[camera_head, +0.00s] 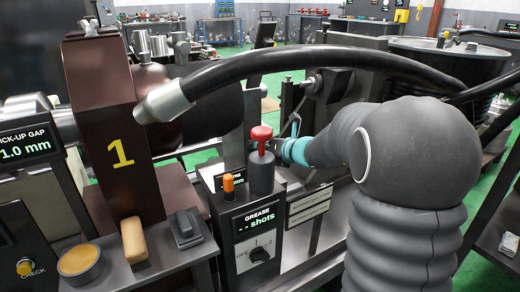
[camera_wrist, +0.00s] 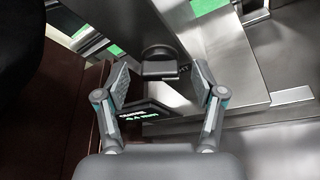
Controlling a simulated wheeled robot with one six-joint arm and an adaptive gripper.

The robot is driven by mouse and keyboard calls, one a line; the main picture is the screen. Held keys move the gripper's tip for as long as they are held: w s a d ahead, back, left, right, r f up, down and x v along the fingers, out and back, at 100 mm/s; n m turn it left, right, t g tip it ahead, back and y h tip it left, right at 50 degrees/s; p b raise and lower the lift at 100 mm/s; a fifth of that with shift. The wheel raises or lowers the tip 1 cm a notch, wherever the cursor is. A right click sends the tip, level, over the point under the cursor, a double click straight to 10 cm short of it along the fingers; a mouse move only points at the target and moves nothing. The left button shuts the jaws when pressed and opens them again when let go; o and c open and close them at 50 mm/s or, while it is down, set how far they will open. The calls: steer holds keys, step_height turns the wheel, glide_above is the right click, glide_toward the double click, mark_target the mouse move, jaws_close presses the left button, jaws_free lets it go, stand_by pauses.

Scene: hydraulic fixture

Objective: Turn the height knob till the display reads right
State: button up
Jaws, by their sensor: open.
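A dark knob with a bar-shaped grip (camera_wrist: 158,64) shows between the fingers of my open gripper (camera_wrist: 162,74) in the wrist view; it appears to be the height knob. I see no finger touching it. A small dark display with green characters (camera_wrist: 140,115) lies below it, partly behind the left finger and too small to read surely. In the head view, a small display (camera_head: 236,181) reads "mm" at its right end, its number hidden behind an orange handle. My wrist, with a teal band (camera_head: 297,151), reaches behind the red-topped plunger, which hides the fingers.
The grease box (camera_head: 262,220) carries the orange handle (camera_head: 228,184) and red-topped plunger (camera_head: 261,150) in front of my wrist. A brown post marked 1 (camera_head: 110,130) stands left. A black hose (camera_head: 290,60) arches above. The pick-up gap display (camera_head: 25,148) reads 1.0 mm.

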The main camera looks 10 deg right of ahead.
steer(key=shift+w+a+f, duration=0.15)
steer(key=shift+w+a, duration=0.1)
steer(key=shift+w, duration=0.2)
steer(key=c, duration=1.1)
steer(key=shift+c, duration=0.2)
steer(key=shift+f, duration=0.1)
